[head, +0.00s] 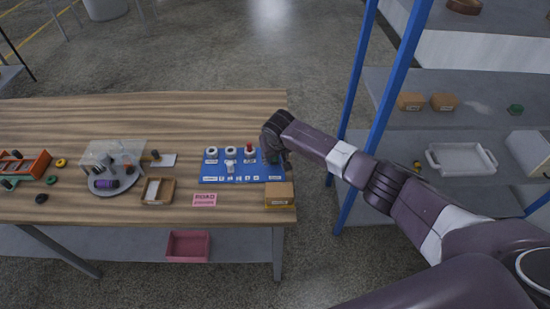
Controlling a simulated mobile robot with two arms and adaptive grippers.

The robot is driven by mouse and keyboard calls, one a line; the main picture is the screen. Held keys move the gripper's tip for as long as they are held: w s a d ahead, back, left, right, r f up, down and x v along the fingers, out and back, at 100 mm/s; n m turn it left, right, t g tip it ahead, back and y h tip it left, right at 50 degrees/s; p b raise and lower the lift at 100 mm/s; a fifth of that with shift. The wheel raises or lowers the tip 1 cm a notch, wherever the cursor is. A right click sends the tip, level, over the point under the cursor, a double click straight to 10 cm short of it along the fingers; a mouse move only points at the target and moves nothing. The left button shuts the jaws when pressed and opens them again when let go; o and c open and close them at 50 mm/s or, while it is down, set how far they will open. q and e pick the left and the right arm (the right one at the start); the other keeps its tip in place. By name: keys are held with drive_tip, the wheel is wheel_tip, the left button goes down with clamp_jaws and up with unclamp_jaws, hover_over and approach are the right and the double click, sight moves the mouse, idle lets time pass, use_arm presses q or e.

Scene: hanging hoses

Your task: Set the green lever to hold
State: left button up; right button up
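A blue panel (208,172) lies on the wooden table and carries several round white-rimmed controls in a row. A red knob or lever (249,150) stands on one of them, and a white one (230,168) stands lower down. A small dark green part, possibly the green lever, shows at the panel's right end, mostly hidden by my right gripper. My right gripper (272,154) is over the panel's right end, pointing down. Its fingers are too small and dark to tell whether they are open, or whether they touch the lever. My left gripper is not in view.
A cardboard box (279,194) stands just in front of my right gripper. A pink sign (204,200), a wooden tray (158,191) and a grey turntable (112,184) are to the left. A blue-posted shelf (388,92) stands right of the table.

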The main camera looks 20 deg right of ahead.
clamp_jaws()
